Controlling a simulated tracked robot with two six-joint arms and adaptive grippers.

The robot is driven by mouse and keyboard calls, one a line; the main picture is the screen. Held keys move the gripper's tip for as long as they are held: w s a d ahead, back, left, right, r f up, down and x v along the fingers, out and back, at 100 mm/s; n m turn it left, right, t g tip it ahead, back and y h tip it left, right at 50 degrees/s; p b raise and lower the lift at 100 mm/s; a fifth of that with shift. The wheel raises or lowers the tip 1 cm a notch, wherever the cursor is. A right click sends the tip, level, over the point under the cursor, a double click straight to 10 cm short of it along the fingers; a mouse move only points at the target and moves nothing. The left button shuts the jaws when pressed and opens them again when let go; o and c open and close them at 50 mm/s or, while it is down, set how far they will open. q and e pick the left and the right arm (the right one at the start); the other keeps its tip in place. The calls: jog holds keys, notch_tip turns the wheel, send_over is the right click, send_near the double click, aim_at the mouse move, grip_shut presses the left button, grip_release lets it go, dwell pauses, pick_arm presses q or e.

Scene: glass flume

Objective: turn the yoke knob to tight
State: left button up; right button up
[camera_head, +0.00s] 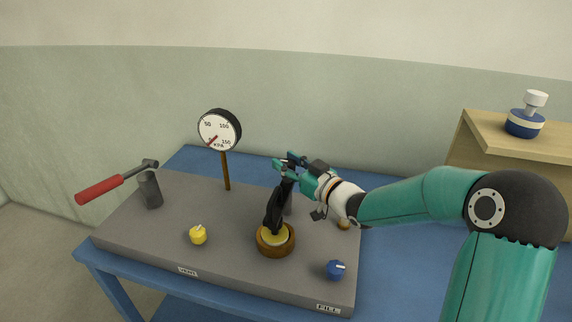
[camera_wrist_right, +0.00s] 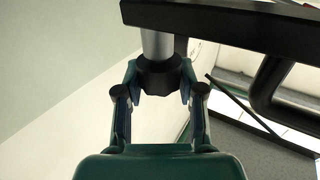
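The black yoke (camera_head: 273,212) rises from a round brass-coloured base (camera_head: 276,248) on the grey panel. Its knob is mostly hidden behind my gripper in the head view. In the right wrist view, the dark yoke knob (camera_wrist_right: 158,76) sits below a grey shaft (camera_wrist_right: 157,43). My right gripper (camera_head: 284,166) is at the top of the yoke. Its two fingers (camera_wrist_right: 159,84) flank the knob closely on both sides and appear to touch it. No mark showing the knob's setting is visible. My left gripper is not in view.
A pressure gauge (camera_head: 218,130) stands on a post behind. A red-handled lever (camera_head: 106,188) is at the left. A yellow knob (camera_head: 198,235) and a blue knob (camera_head: 335,270) sit on the panel (camera_head: 235,261). A blue-white bottle (camera_head: 526,118) stands on a wooden box (camera_head: 520,145).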

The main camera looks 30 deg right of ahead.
jog(key=o, duration=0.4)
jog(key=shift+o, duration=0.2)
jog(key=shift+s, duration=0.1)
jog(key=s+d, duration=0.1)
jog(key=s, duration=1)
jog(key=shift+s+d, duration=0.3)
jog(key=shift+s, duration=0.05)
